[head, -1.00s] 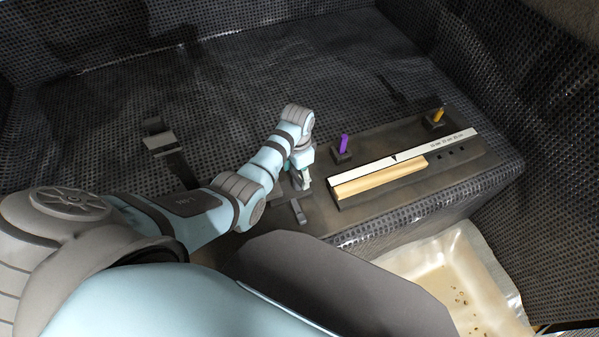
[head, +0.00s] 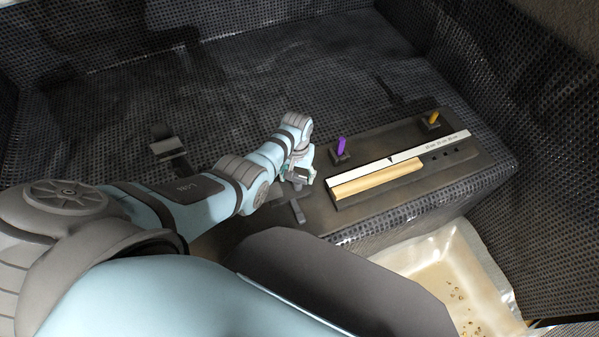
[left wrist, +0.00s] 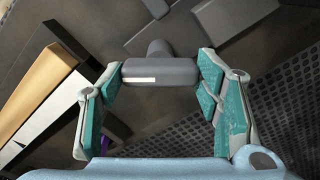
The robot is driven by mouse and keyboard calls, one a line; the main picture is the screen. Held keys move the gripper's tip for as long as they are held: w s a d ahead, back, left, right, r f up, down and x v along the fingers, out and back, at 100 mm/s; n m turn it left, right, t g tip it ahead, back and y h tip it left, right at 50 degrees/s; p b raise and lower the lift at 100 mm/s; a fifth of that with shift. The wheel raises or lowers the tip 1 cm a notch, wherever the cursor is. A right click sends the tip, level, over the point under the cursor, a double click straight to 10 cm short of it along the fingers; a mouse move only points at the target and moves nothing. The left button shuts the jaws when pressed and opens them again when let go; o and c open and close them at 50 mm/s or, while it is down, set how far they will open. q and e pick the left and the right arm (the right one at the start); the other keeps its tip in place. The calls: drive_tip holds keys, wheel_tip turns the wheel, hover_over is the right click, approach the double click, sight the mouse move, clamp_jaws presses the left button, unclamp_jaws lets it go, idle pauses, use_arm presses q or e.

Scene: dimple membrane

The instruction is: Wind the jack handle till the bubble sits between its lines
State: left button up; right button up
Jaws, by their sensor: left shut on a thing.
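My left gripper (head: 301,176) is over the dark panel, left of the white scale. A round grey stem shows behind the grip. In the head view the hand hides most of this handle. The white scale strip (head: 403,156) carries a black pointed mark, with a tan bar (head: 375,181) along its front. I cannot make out a bubble or its lines. My right gripper is not in view.
A purple peg (head: 342,146) and an orange peg (head: 432,120) stand behind the scale. A flat grey bar (head: 297,211) lies in front of the hand. A pale tray (head: 440,270) with small bits lies below the front edge. Dark mesh-textured walls surround the panel.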

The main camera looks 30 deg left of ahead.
use_arm(q)
drive_tip(key=n, duration=0.3)
drive_tip(key=shift+n+p, duration=0.3)
drive_tip(key=shift+p, duration=0.05)
drive_tip(key=shift+n, duration=1.9)
drive_tip(key=o, duration=1.2)
drive_tip(key=shift+c, duration=0.2)
